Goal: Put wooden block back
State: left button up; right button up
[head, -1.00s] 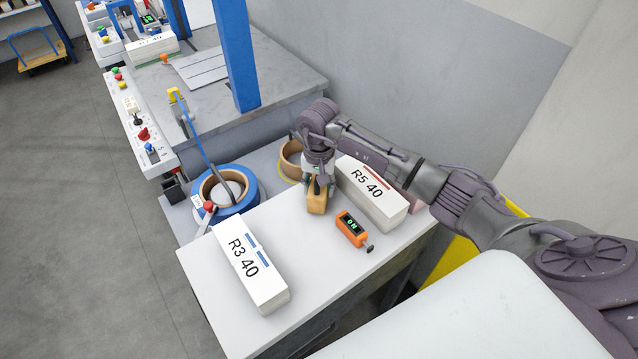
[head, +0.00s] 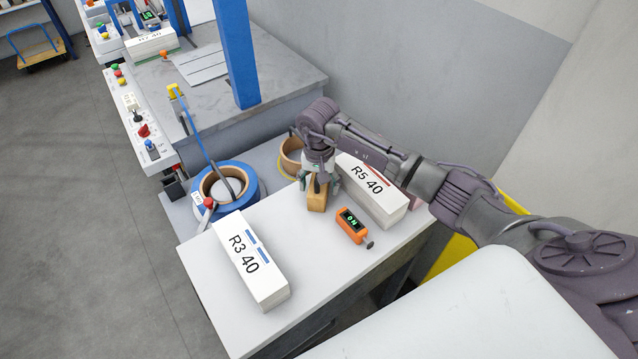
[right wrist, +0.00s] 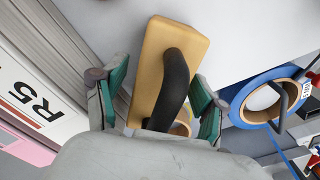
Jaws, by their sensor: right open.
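The wooden block (head: 317,197) stands on the white table (head: 205,268), near its far edge and just left of the R5 40 bundle. In the right wrist view the block (right wrist: 188,53) shows a tan face with a black curved handle (right wrist: 172,88). My right gripper (head: 319,184) is over the block. In the right wrist view its teal-padded fingers (right wrist: 158,95) are spread, one to each side of the handle, with gaps between. The handle's lower end is hidden behind the gripper body. My left gripper is not in view.
The R5 40 bundle (head: 385,205) lies close to the right of the block. An orange device (head: 352,226) lies in front, and the R3 40 bundle (head: 262,275) lies front left. A blue tape roll (head: 250,187) and a tan roll (head: 290,160) are beyond the table's far side.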

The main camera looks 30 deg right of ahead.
notch_tip(320, 180, up, 11)
jog(key=b, duration=0.3)
jog(key=shift+f+b, duration=0.15)
jog(key=shift+b, duration=0.2)
jog(key=shift+r, duration=0.7)
